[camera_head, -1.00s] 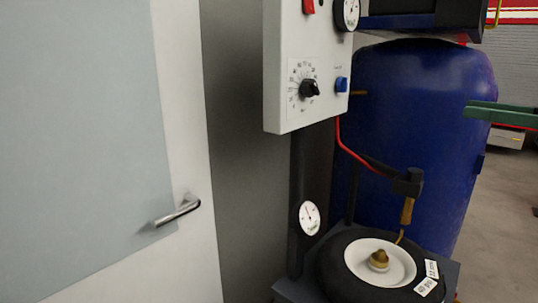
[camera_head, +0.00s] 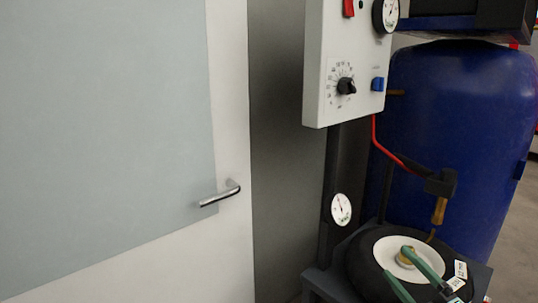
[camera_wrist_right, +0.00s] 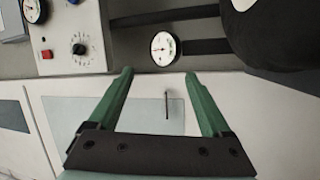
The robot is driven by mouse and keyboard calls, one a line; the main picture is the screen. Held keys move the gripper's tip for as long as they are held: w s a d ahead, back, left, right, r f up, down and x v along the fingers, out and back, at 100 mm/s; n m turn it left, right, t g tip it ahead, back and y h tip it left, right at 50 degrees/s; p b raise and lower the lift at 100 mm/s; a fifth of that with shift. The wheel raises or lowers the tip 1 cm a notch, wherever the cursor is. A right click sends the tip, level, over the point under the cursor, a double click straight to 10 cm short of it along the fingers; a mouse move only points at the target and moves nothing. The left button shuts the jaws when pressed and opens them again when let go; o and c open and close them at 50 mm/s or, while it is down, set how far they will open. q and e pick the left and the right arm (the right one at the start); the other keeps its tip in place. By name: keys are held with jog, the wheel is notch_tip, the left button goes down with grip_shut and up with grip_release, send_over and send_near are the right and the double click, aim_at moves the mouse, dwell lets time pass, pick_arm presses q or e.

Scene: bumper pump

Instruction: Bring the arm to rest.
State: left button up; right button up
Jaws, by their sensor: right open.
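My right gripper (camera_head: 397,262) shows at the bottom right of the head view, with two green fingers spread apart and nothing between them. In that picture its fingers overlap the white hub of the black tyre (camera_head: 364,262); I cannot tell how far apart in depth they are. In the right wrist view the open fingers (camera_wrist_right: 158,73) point toward a round gauge (camera_wrist_right: 163,48). My left gripper is not in view.
A grey control box (camera_head: 316,70) with a knob and a blue switch stands above the tyre. A blue tank (camera_head: 460,140) is behind it. A white door with a metal handle (camera_head: 220,195) fills the left. A red hose (camera_head: 388,148) runs toward the tyre.

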jog(key=s+a+f+m+g+h, duration=0.25)
jog(key=s+f+m, duration=0.25)
jog(key=f, duration=0.4)
jog(key=s+a+f+m+g+h, duration=0.2)
jog(key=s+a+f+m, duration=0.3)
jog(key=f, duration=0.4)
jog(key=s+a+f+m+g, duration=0.5)
jog(key=s+a+f+m, duration=0.15)
jog(key=s+f, duration=0.35)
pick_arm(q)
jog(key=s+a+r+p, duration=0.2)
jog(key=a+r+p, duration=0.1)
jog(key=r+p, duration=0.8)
jog(key=p, duration=0.4)
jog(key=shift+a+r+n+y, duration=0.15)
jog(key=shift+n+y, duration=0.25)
pick_arm(e)
jog(key=s+d+r+m, duration=0.1)
jog(key=s+r, duration=0.4)
jog(key=r, duration=0.6)
jog(key=shift+d+r, duration=0.15)
jog(key=shift+d, duration=0.15)
jog(key=shift+w+h, duration=0.1)
jog(key=shift+h, duration=0.15)
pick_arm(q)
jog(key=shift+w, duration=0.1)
